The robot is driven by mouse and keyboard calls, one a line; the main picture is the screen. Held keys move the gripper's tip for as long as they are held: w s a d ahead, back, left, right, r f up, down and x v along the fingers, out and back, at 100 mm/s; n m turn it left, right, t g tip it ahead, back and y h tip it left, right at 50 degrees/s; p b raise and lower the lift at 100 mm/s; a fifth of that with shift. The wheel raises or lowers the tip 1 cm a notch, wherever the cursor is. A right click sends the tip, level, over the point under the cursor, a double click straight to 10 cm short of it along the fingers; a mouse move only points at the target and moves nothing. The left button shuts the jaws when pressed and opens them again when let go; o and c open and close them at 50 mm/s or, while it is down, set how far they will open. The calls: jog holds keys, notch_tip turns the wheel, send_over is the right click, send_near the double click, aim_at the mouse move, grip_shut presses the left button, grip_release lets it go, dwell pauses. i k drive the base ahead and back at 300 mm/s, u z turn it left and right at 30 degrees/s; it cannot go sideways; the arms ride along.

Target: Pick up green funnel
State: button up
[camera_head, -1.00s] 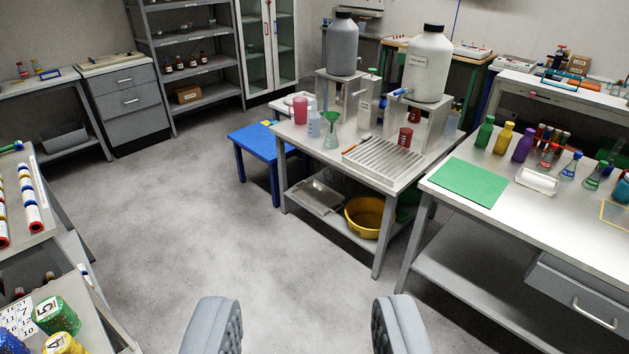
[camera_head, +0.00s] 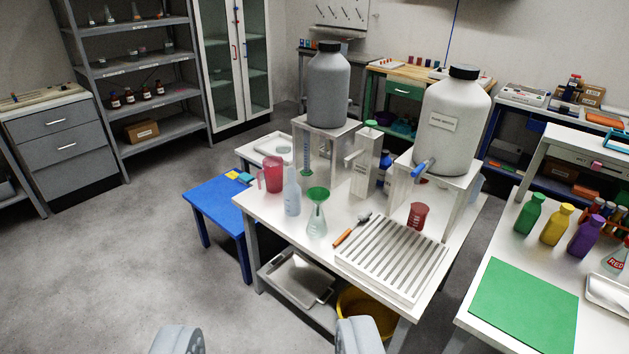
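The green funnel (camera_head: 318,194) sits upright in the mouth of a clear flask (camera_head: 316,224) on the white table (camera_head: 262,212) in the middle of the view. Its stem goes down into the flask. My gripper (camera_head: 264,340) shows at the bottom edge, its two grey fingers wide apart with nothing between them. It is in front of the table and well short of the funnel.
A clear bottle (camera_head: 292,196) and a pink jug (camera_head: 271,175) stand left of the funnel. A brush-like tool (camera_head: 350,230) and a slatted rack (camera_head: 395,262) lie to its right. A blue table (camera_head: 212,205) stands left; open floor lies front left.

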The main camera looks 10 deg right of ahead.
aim_at(317, 195)
jog(key=z, duration=0.05)
jog(key=i, duration=1.65)
jog(key=u, duration=2.1)
jog(key=i, duration=1)
jog(key=z, duration=3.45)
